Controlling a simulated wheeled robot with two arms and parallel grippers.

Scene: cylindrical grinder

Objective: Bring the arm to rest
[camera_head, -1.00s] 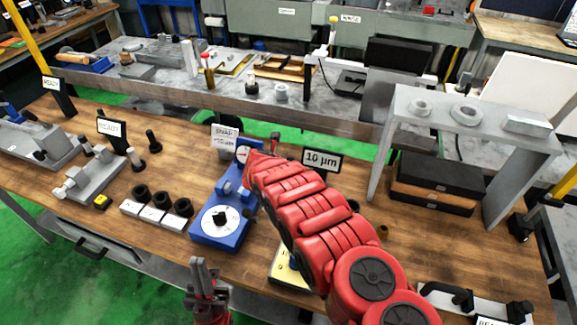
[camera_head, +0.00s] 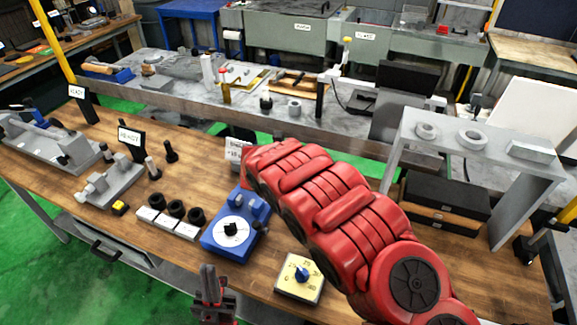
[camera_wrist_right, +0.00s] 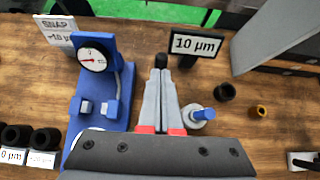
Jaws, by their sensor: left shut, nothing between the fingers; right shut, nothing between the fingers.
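My right arm, red and segmented, reaches across the right-middle of the bench in the head view, and it hides its own gripper there. In the right wrist view my right gripper (camera_wrist_right: 161,72) has its grey fingers together and empty, above the bench between a blue dial gauge stand (camera_wrist_right: 97,85) and a "10 µm" sign (camera_wrist_right: 195,45). My left gripper (camera_head: 208,270) stands upright at the bottom of the head view, in front of the bench's near edge, with its fingers together and nothing in them.
A grey shelf (camera_head: 480,150) stands at the right over black cases (camera_head: 445,198). A black ring (camera_wrist_right: 224,92) lies near the sign.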

